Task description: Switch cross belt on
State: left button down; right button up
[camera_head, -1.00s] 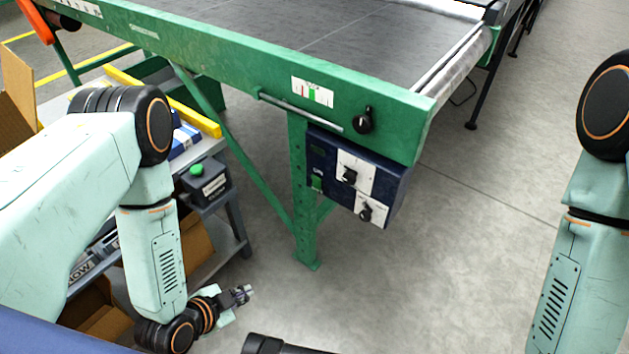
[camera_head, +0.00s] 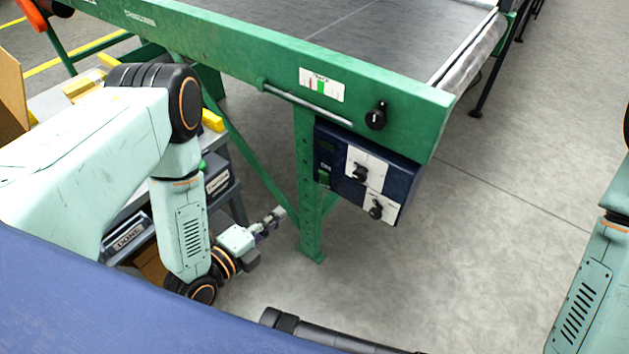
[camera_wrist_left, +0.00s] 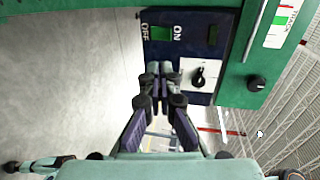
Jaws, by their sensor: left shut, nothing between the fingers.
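The dark blue control box (camera_head: 330,158) hangs under the green side rail of the cross belt (camera_head: 370,30). On its left face is a green switch (camera_head: 324,177). In the left wrist view the green switch (camera_wrist_left: 163,33) sits between the printed words OFF and ON. Black knobs on white plates (camera_head: 360,172) are on the box's front. My left gripper (camera_head: 278,214) is shut and empty, below and to the left of the box. In the left wrist view its fingertips (camera_wrist_left: 159,68) point at the box, apart from the switch. My right arm shows at the right edge; its gripper is out of view.
A green leg (camera_head: 308,205) stands just left of the box, near my left gripper. A black knob (camera_head: 376,115) and a TRACK label (camera_head: 321,85) are on the rail. A grey cart (camera_head: 228,190) stands behind my left arm. Floor to the right is clear.

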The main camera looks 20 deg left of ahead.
pick_arm(q)
jog(key=shift+d, duration=0.15)
jog(key=b, duration=0.5)
send_near(322, 175)
jog(key=x, duration=0.2)
jog(key=f+x, duration=0.1)
jog(key=x, duration=0.2)
jog(key=shift+d+f, duration=0.1)
jog(key=shift+d, duration=0.05)
jog(key=shift+w+d, duration=0.2)
jog(key=shift+w, duration=0.45)
jog(key=shift+r, duration=0.2)
jog(key=shift+w+d+r+p, duration=0.2)
jog(key=shift+w+r+p, duration=0.2)
jog(key=shift+w+p, duration=0.1)
jog(key=shift+s+f, duration=0.1)
jog(key=shift+f, duration=0.1)
jog(key=shift+s+a, duration=0.1)
